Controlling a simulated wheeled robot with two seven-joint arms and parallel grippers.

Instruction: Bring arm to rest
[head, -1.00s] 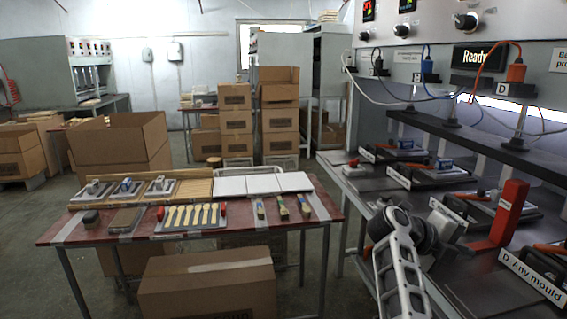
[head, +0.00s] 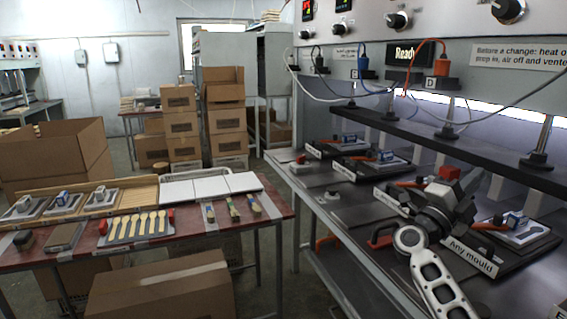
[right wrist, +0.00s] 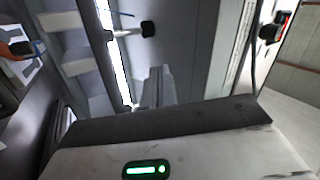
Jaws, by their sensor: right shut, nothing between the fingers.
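My right arm comes up from the bottom right of the head view. Its gripper (head: 472,188) is held above the press bench, in front of the station labelled "Any mould" (head: 470,256), and hides part of it. In the right wrist view the gripper's pale housing with a green light fills the bottom, and the closed fingers (right wrist: 155,88) point away with nothing between them. My left gripper is not in the head view.
The press bench (head: 345,215) carries several mould stations with orange handles; a dark shelf (head: 430,125) with posts and cables runs above. A red-topped table (head: 180,238) on the left holds wooden spoons (head: 140,224), trays and white sheets. Cardboard boxes stand behind and below it.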

